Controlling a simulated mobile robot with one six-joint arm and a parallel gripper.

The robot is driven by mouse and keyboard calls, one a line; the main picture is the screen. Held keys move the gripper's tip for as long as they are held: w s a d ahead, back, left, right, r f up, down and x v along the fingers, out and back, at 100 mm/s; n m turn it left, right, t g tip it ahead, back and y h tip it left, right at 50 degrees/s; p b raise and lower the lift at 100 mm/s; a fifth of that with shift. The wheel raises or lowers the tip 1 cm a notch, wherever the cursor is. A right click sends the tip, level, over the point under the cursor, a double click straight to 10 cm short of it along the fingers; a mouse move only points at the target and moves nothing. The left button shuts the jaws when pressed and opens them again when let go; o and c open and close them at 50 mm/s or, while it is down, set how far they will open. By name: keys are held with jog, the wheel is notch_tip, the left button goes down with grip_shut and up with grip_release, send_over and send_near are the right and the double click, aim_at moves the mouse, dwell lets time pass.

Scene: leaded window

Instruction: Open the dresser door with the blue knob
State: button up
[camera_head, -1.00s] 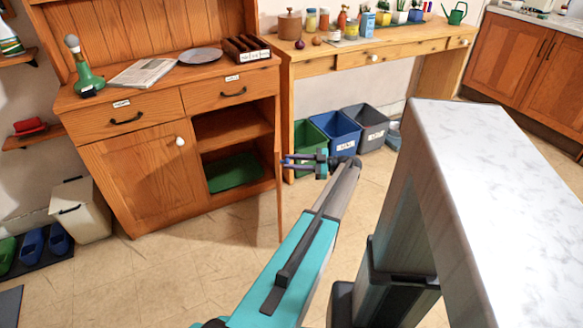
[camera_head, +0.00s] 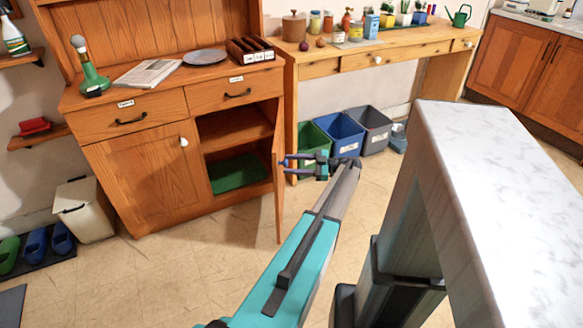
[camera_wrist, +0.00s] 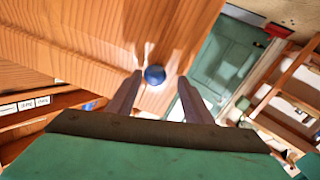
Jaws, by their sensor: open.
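The dresser (camera_head: 140,112) stands at the left in the head view. Its right door (camera_head: 279,185) stands swung well out from the front and shows nearly edge-on. My gripper (camera_head: 286,164) is at the outer side of this door. In the wrist view, my gripper (camera_wrist: 160,77) is open, its fingertips on either side of the knob with a visible gap to each. The left door (camera_head: 148,175), with a white knob (camera_head: 184,142), is closed.
The open compartment holds a green mat or tray (camera_head: 238,172). Green, blue (camera_head: 346,135) and grey bins stand under the wooden side table (camera_head: 400,52), just behind my gripper. A marble-topped counter (camera_head: 490,190) is at the right. The floor before the dresser is clear.

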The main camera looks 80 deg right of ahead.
jog(key=s+b, duration=1.1)
jog(key=b, duration=0.6)
jog(key=shift+d, duration=0.45)
jog(key=shift+s+b, duration=0.25)
jog(key=shift+b, duration=0.25)
dwell(0.3)
